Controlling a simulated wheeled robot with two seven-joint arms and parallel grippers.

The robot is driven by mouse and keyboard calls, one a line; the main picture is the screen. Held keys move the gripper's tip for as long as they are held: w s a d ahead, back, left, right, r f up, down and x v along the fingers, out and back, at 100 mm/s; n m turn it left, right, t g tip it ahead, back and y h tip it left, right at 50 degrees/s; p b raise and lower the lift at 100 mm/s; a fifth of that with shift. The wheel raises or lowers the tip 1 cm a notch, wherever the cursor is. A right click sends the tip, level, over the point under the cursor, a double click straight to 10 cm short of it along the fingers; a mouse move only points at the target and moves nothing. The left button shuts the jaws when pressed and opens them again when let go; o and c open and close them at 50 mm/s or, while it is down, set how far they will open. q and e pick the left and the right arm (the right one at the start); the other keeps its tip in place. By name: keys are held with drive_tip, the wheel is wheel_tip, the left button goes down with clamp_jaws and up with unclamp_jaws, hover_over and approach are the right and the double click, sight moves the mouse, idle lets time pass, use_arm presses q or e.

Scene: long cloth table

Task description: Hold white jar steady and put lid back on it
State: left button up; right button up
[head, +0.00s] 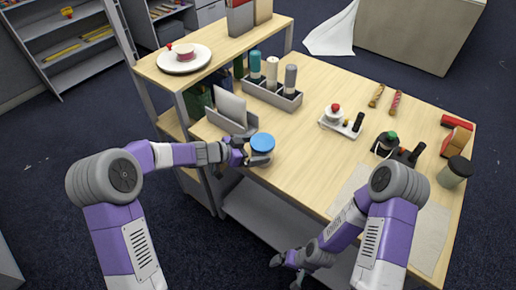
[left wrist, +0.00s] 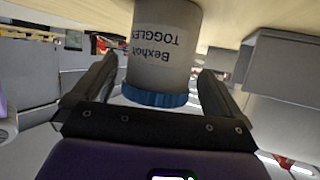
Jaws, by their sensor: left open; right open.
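The white jar (left wrist: 165,55) stands near the table's left front edge, with printed lettering on its side. A blue lid (head: 262,142) sits on top of it in the head view. The lid also shows at the jar's top end in the left wrist view (left wrist: 155,97), which sees the scene upside down. My left gripper (head: 252,154) is open at the jar, with one finger on each side and visible gaps. My right gripper (head: 287,269) is open and empty, low in front of the table edge, away from the jar.
A grey holder (head: 232,121) with a pale panel stands just behind the jar. A caddy (head: 270,95) with several bottles is further back. A dark-lidded jar (head: 454,174) stands at the far right. A pale cloth (head: 428,226) lies at the front right.

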use_arm(q)
drive_tip(key=p+v, duration=0.2)
drive_tip(key=v, duration=0.8)
drive_tip(key=shift+a, duration=0.2)
drive_tip(key=s+f+n+y, duration=0.1)
drive_tip(key=s+f+n, duration=0.15)
drive_tip(key=f, duration=0.35)
drive_tip(key=s+d+f+n+y, duration=0.1)
drive_tip(key=s+f+n+y, duration=0.1)
drive_tip(key=f+n, duration=0.3)
drive_tip(key=s+f+n+y, duration=0.1)
drive_tip(key=s+f+n, duration=0.1)
drive_tip(key=f, duration=0.5)
drive_tip(key=s+f+n+g+y, duration=0.1)
drive_tip(key=s+f+n+g, duration=0.1)
drive_tip(key=s+f, duration=0.3)
drive_tip(key=s+f+n+g+y, duration=0.2)
drive_tip(key=s+f+n+g, duration=0.1)
drive_tip(key=s, duration=1.1)
wheel_tip(320, 180, down, 2)
drive_tip(key=shift+f+g, duration=0.15)
drive_tip(key=shift+g, duration=0.45)
